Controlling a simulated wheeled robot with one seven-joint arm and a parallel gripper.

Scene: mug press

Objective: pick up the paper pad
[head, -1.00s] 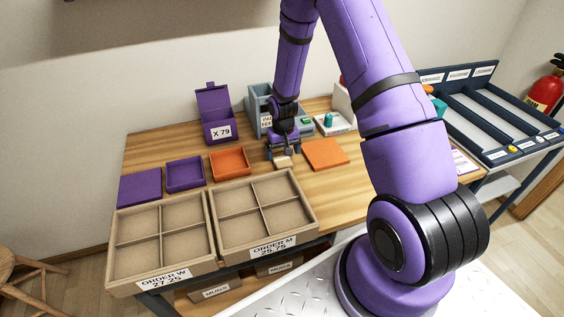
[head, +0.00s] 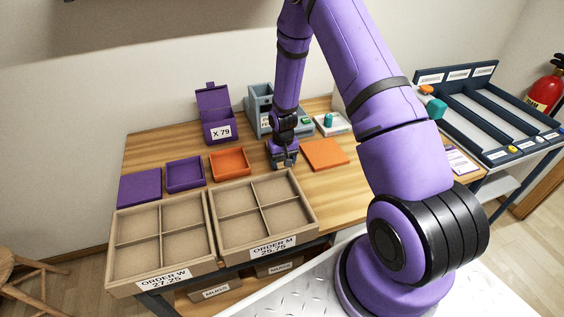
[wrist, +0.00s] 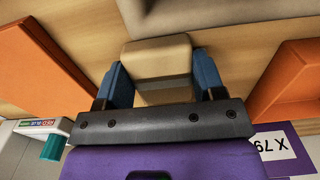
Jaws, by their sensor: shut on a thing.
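The paper pad is a small beige block, seen in the wrist view (wrist: 158,68) between the two blue fingers. My gripper (wrist: 160,85) is shut on it, with one finger at each side. In the head view my gripper (head: 284,163) points down at the table between the orange tray and the orange mat, and it mostly hides the pad. I cannot tell whether the pad touches the table.
An orange tray (head: 247,168) lies left of my gripper and a flat orange mat (head: 326,155) right of it. The divided ORDER M box (head: 250,259) is in front. Behind stand a grey machine (head: 256,103) and a purple X 79 box (head: 208,130).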

